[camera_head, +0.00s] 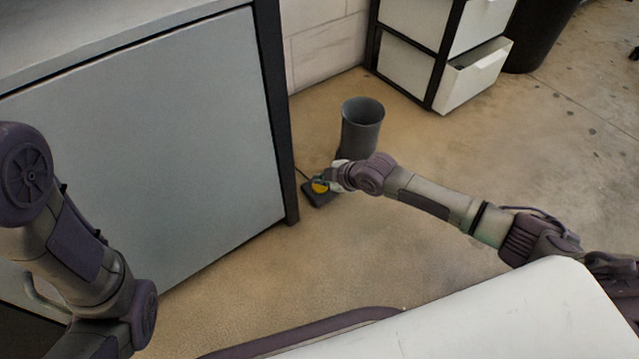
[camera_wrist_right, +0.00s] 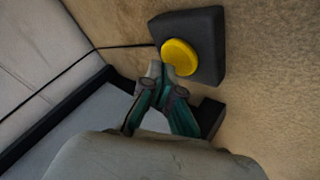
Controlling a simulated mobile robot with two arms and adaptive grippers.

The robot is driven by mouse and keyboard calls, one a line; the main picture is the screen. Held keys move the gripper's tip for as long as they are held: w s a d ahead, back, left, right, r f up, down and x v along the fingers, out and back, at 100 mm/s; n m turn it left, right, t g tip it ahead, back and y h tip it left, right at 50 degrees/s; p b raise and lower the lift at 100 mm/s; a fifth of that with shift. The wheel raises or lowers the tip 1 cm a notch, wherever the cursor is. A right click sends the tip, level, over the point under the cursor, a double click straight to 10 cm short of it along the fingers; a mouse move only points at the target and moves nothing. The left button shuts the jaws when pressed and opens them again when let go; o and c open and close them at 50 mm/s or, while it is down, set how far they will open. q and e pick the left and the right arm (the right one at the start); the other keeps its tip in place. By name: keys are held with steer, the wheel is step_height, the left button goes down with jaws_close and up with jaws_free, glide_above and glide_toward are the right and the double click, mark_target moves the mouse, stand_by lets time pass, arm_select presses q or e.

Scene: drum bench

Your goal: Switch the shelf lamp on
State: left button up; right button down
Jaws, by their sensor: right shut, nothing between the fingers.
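A black foot-switch box (camera_head: 317,197) with a round yellow button (camera_head: 320,187) lies on the floor beside the bench's corner post. In the right wrist view the box (camera_wrist_right: 211,34) and its yellow button (camera_wrist_right: 180,57) show clearly, with a dark cord (camera_wrist_right: 125,46) running off to the left. My right gripper (camera_head: 334,178) is at the button; in the right wrist view its fingertips (camera_wrist_right: 162,72) are together and empty at the button's near edge. I cannot tell whether they touch it. My left arm is at the left, its gripper out of view. The lamp is not in view.
A dark grey bin (camera_head: 361,130) stands on the floor just behind my right gripper. The grey bench side (camera_head: 150,150) with its black post (camera_head: 277,110) is close on the left. A white drawer unit (camera_head: 474,76) with an open drawer stands at the back. Floor to the right is clear.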

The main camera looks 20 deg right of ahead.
mark_target(322, 187)
steer(key=shift+f, duration=0.5)
stand_by(0.7)
steer(key=shift+r+p, duration=0.95)
step_height(322, 187, up, 6)
steer(key=p, duration=0.6)
steer(key=shift+d, duration=0.1)
